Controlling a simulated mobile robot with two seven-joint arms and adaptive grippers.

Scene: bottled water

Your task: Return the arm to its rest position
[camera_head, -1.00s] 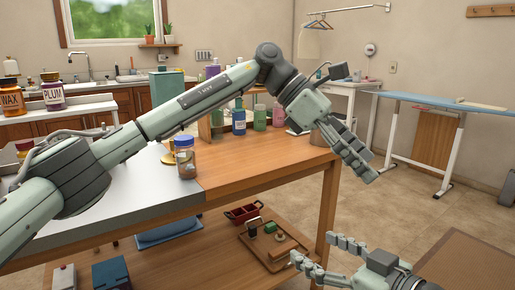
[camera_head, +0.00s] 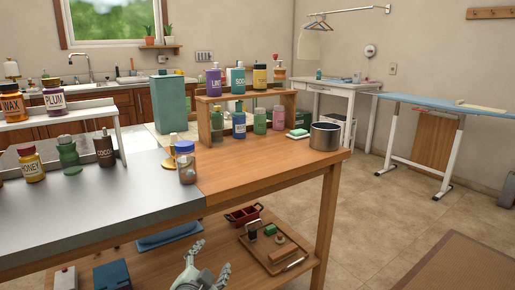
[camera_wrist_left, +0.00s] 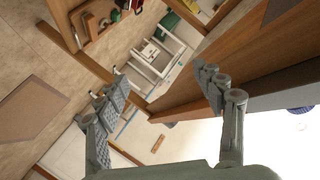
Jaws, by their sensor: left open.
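My left gripper (camera_head: 207,262) shows at the bottom edge of the head view, below the tabletop level and in front of the table's lower shelf. Its fingers point up and are spread apart with nothing between them. In the left wrist view, the two grey fingers of the left gripper (camera_wrist_left: 162,88) stand wide apart, with the floor and furniture seen between them. The rest of my left arm is out of the head view. My right gripper is in neither current view.
Open floor (camera_head: 400,205) lies to the right.

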